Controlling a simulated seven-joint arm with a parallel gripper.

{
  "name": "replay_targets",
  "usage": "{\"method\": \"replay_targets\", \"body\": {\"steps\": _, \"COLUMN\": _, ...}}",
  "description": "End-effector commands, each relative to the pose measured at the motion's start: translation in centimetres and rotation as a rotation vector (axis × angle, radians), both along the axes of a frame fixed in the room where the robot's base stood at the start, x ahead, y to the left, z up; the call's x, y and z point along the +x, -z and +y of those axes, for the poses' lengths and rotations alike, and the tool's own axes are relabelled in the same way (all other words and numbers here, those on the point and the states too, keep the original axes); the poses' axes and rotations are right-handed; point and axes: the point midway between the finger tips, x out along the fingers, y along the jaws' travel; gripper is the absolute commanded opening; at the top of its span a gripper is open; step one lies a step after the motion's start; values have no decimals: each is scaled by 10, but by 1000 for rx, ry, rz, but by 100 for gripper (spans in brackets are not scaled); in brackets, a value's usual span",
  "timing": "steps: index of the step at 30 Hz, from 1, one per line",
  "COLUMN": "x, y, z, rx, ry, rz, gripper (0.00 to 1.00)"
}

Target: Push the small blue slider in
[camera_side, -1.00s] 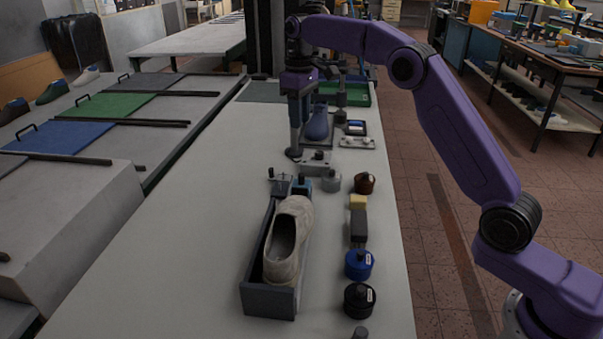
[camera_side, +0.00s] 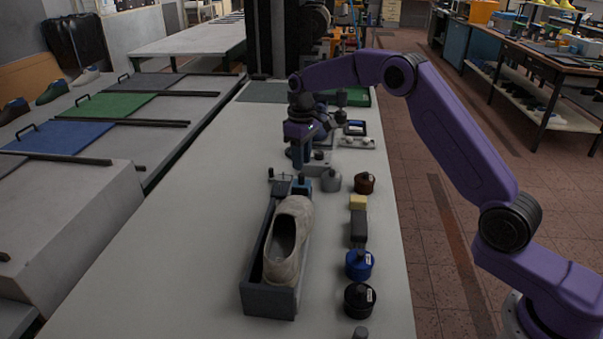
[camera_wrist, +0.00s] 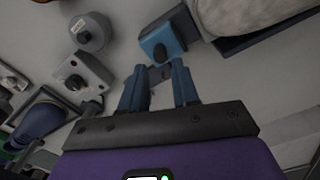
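The small blue slider (camera_side: 302,185) is a blue block with a dark knob at the far end of the shoe's tray. In the wrist view the slider (camera_wrist: 165,36) lies just ahead of my fingertips, with a small grey piece beside it. My gripper (camera_side: 298,165) is above the table, just behind the slider in the side view. In the wrist view my gripper (camera_wrist: 158,68) has its two blue fingers apart with nothing held between them. I see no clear contact with the slider.
A pale shoe (camera_side: 288,240) sits in the dark tray (camera_side: 268,300) in front. A grey round weight (camera_side: 331,181), a brown knob (camera_side: 365,183) and blue and black canisters (camera_side: 358,265) stand to the right. A grey knobbed block (camera_wrist: 82,76) is near my gripper. The table's left side is clear.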

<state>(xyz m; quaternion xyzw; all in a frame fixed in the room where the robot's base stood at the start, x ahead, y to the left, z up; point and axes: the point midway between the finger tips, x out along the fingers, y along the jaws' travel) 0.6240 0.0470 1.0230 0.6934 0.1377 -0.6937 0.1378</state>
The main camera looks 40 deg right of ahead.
Motion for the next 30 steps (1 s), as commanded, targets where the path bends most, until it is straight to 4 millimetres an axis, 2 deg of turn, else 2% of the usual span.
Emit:
{"method": "replay_targets", "body": {"steps": 3, "x": -1, "y": 21, "z": 0, "rx": -1, "ry": 0, "rz": 4, "gripper": 30}}
{"method": "replay_targets", "body": {"steps": 9, "x": 0, "y": 44, "z": 0, "rx": -1, "ry": 0, "rz": 2, "gripper": 30}}
{"method": "replay_targets", "body": {"steps": 14, "x": 0, "y": 51, "z": 0, "rx": 0, "ry": 0, "rz": 0, "gripper": 30}}
{"method": "replay_targets", "body": {"steps": 22, "x": 0, "y": 52, "z": 0, "rx": 0, "ry": 0, "rz": 0, "gripper": 30}}
{"method": "replay_targets", "body": {"steps": 24, "x": 0, "y": 51, "z": 0, "rx": 0, "ry": 0, "rz": 0, "gripper": 7}}
{"method": "replay_targets", "body": {"steps": 25, "x": 0, "y": 51, "z": 0, "rx": 0, "ry": 0, "rz": 0, "gripper": 0}}
{"method": "replay_targets", "body": {"steps": 30, "x": 0, "y": 51, "z": 1, "rx": 0, "ry": -1, "rz": 0, "gripper": 0}}
